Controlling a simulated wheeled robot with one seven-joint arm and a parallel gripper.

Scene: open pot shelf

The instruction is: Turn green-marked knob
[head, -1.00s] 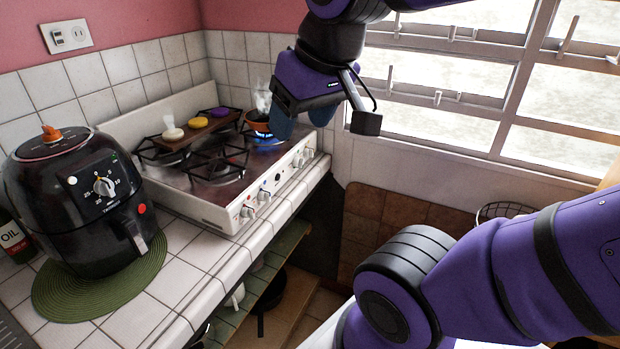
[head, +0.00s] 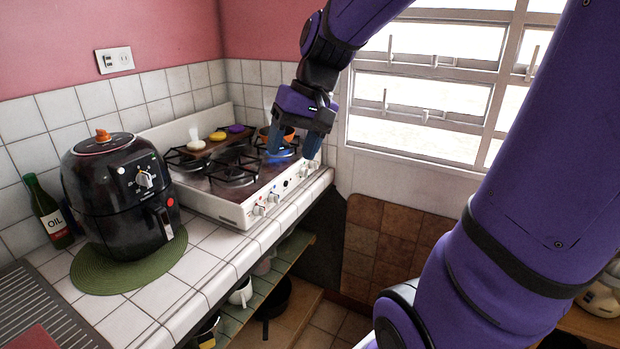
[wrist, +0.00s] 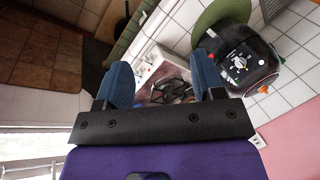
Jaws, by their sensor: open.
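The white stove (head: 225,208) has several knobs along its front panel, with a pair at the near end (head: 266,204) and a pair at the far end (head: 307,169). Small coloured marks show beside knobs, but I cannot tell which one is green. My gripper (head: 294,146) is open and empty, with its blue fingers pointing down over the far right of the stove, apart from the knobs. In the wrist view my gripper (wrist: 162,77) has its fingers spread, with part of the stove (wrist: 147,66) between them. The gripper hides part of the far burner.
An orange pot (head: 268,134) sits over a blue flame at the back right burner. A black air fryer (head: 118,205) stands on a green mat (head: 100,280) left of the stove. The window is at the right.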

